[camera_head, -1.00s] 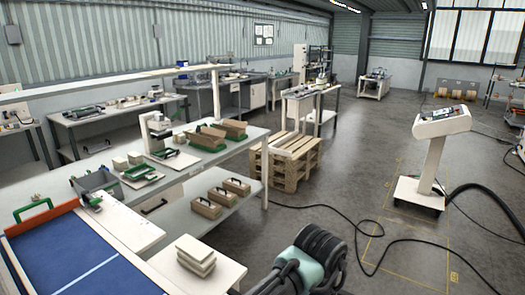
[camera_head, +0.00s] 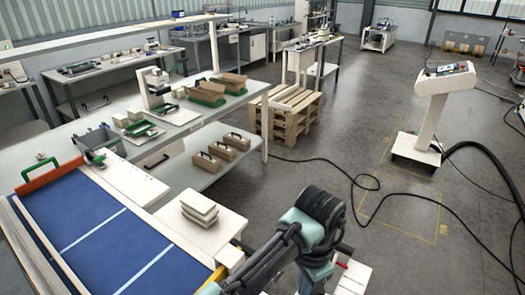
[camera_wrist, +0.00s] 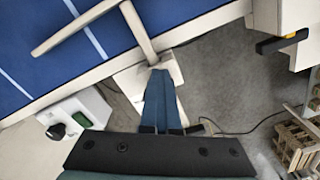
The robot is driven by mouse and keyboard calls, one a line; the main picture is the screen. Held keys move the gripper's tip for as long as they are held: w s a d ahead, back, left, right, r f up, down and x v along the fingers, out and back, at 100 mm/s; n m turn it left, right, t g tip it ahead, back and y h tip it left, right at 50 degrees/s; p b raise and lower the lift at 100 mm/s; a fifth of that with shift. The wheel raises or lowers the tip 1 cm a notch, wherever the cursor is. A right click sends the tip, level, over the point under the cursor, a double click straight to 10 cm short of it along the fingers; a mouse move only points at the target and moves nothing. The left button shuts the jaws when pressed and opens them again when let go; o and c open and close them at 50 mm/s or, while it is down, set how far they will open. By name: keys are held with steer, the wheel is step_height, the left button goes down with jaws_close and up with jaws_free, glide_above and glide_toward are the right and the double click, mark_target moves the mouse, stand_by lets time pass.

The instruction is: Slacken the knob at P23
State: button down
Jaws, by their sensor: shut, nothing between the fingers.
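My gripper (camera_wrist: 160,80) shows in the wrist view, its two blue fingers together with nothing between them. The fingertips overlap a pale block at the end of a pale bar beside the blue bed; I cannot tell whether they touch it. A black knob (camera_wrist: 56,131) sits on a white box (camera_wrist: 85,108) at the left of the wrist view, apart from the fingers. A green round part (camera_wrist: 82,120) is beside it. I see no readable P23 label, so I cannot tell which knob it names. In the head view, my arm hides the gripper.
The blue bed (camera_head: 100,235) with pale rails fills the lower left. A white side table (camera_head: 205,232) carries stacked pale blocks (camera_head: 199,207). A pallet (camera_head: 287,112) and a white console (camera_head: 437,95) stand beyond. Cables cross the otherwise open floor (camera_head: 330,145).

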steer(key=shift+s, duration=0.1)
steer(key=shift+s+a+r+p, duration=0.15)
steer(key=shift+a+p, duration=0.1)
steer(key=shift+p, duration=0.2)
step_height(320, 180, up, 6)
steer(key=p, duration=0.5)
steer(key=shift+f, duration=0.2)
